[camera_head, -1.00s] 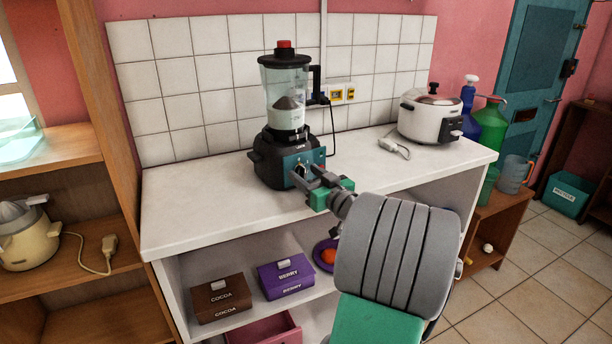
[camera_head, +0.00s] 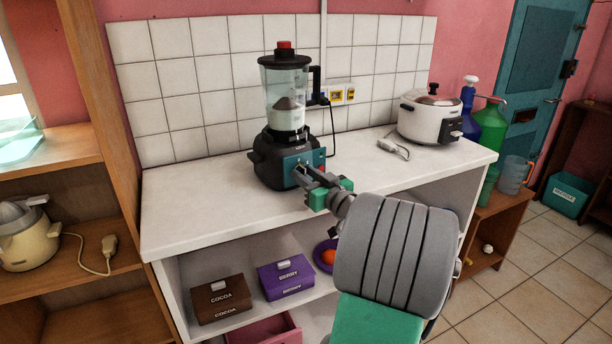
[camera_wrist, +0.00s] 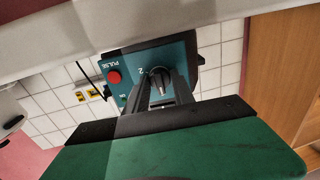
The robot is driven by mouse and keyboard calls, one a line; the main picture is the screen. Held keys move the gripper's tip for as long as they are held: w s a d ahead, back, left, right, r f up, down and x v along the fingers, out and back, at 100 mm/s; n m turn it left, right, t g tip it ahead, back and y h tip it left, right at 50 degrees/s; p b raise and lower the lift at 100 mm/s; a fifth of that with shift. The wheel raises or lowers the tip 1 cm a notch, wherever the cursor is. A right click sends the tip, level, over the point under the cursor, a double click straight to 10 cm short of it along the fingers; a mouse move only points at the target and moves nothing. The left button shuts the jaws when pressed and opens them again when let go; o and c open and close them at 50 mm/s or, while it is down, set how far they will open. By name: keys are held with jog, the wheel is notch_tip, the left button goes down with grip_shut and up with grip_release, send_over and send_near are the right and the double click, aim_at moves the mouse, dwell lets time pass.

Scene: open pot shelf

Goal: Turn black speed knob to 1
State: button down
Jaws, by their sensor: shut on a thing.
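The black speed knob (camera_wrist: 159,74) is on the teal front panel (camera_wrist: 130,66) of the blender, seen upside down in the wrist view. A red button marked PULSE (camera_wrist: 114,77) sits beside it. In the head view the black-based blender (camera_head: 268,160) stands upright on the white counter, with pale contents in its jug. My gripper (camera_head: 304,172) reaches the panel from the front right. Its fingers also show in the wrist view (camera_wrist: 160,86), shut on the knob, one on each side. The fingers partly cover the knob and the dial marks, so its setting is not readable.
The white counter (camera_head: 200,205) is clear left of the blender. Cocoa (camera_head: 221,300) and berry (camera_head: 286,278) boxes are on the shelf below. A tiled wall (camera_head: 180,75) stands behind.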

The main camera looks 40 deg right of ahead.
jog(key=shift+m, duration=0.3)
jog(key=m+p, duration=0.2)
jog(key=m, duration=0.3)
jog(key=shift+r, duration=0.15)
jog(key=m+p, duration=0.2)
jog(key=m, duration=0.1)
jog(key=shift+m, duration=0.4)
jog(key=shift+m+p, duration=0.7)
jog(key=shift+m, duration=0.4)
jog(key=c, duration=1.1)
grip_release()
jog(key=shift+o, duration=0.2)
jog(key=shift+s+f, duration=0.1)
jog(key=shift+f, duration=0.1)
